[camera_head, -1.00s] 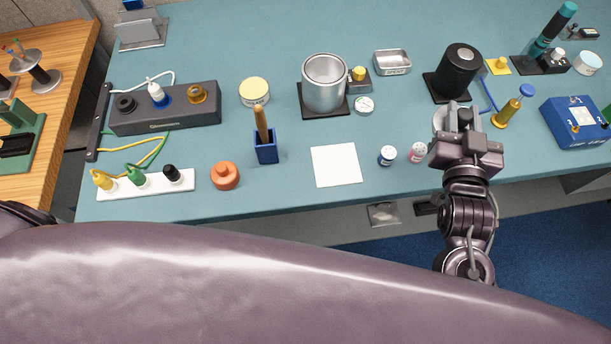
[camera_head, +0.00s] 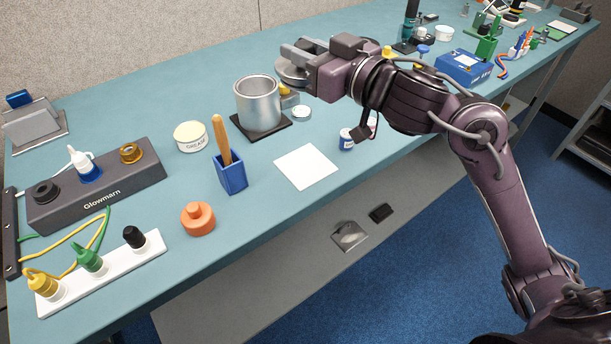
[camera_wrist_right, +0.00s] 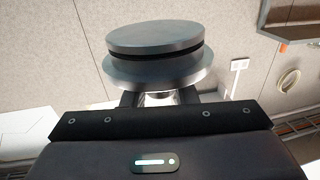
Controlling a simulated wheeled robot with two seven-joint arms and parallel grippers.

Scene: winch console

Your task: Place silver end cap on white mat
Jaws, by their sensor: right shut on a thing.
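The silver end cap (camera_head: 292,70) is a round, stepped metal disc. My right gripper (camera_head: 308,68) is shut on it and holds it raised above the table, behind and right of the silver cylinder in the picture. In the right wrist view the end cap (camera_wrist_right: 155,55) shows as two stacked discs with a dark groove, held beyond the gripper's fingers (camera_wrist_right: 160,98). The white mat (camera_head: 306,167) is a flat, bare square near the table's front edge, below the gripper in the picture. My left gripper is not in view.
A silver cylinder (camera_head: 258,104) stands on a black base, behind the mat. A small blue-and-white jar (camera_head: 346,139) is right of the mat. A blue holder with a wooden handle (camera_head: 231,174) and an orange knob (camera_head: 198,218) are to its left. A grease tin (camera_head: 190,136) sits farther back.

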